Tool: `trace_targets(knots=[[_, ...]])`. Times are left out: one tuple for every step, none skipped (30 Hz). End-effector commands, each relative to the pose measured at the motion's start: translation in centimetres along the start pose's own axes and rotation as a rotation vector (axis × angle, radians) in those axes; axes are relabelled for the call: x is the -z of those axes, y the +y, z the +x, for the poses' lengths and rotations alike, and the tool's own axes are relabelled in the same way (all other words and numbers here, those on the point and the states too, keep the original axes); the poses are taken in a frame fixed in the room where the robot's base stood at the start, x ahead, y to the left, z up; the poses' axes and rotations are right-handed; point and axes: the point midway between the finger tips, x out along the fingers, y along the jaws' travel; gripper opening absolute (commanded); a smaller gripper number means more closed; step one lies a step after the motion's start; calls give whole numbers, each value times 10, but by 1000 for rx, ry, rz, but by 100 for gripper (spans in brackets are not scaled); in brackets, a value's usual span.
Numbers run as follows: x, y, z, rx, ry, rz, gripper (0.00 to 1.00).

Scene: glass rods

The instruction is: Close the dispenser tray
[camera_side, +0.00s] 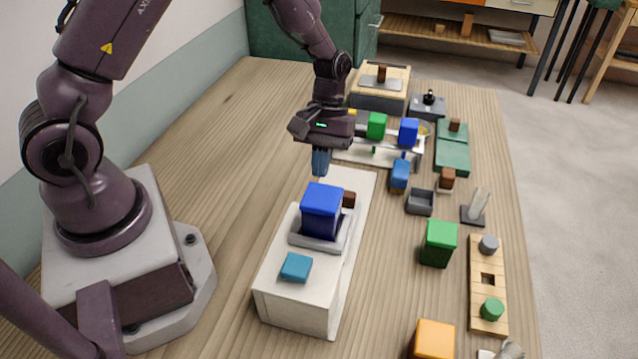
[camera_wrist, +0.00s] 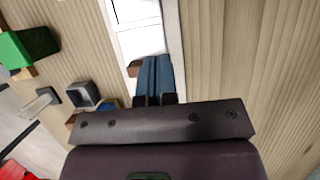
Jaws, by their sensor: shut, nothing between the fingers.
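The dispenser is a white box (camera_side: 285,315) on the table, with a dark blue block (camera_side: 322,208) seated in a grey holder and a teal pad (camera_side: 296,267) on its top. A flat white part, seemingly the tray (camera_side: 352,178), reaches out from its far end; white surfaces also show at the top of the wrist view (camera_wrist: 138,42). A small brown block (camera_side: 349,199) shows just behind the blue block. My gripper (camera_side: 320,166) points down near the tray's far left edge, its blue fingers shut and empty (camera_wrist: 155,62). I cannot tell whether they touch the tray.
Behind the tray stands a white rack (camera_side: 385,157) with green and blue blocks. To the right are a grey open box (camera_side: 420,202), a green block (camera_side: 438,244), a wooden peg board (camera_side: 488,260) and an orange block (camera_side: 433,339).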

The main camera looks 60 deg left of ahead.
Motion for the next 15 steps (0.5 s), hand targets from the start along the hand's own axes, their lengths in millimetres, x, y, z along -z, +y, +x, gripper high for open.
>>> trace_targets(knots=[[1,-2,-2,2,-5,-7,0],[3,-4,0,5,-11,-14,0],[12,-4,-1,0,-4,-24,0],[21,-2,-3,-6,3,-30,0],[30,0,-6,-10,9,-34,0],[43,2,-10,-14,13,-37,0],[53,4,-14,-17,16,-39,0],[63,6,-19,-20,20,-40,0],[76,8,-26,-21,22,-41,0],[84,10,-31,-21,24,-39,0],[91,11,-37,-21,25,-37,0],[100,13,-44,-21,25,-34,0],[105,14,-50,-20,26,-31,0],[109,15,-54,-18,25,-28,0],[113,16,-62,-15,26,-22,0]])
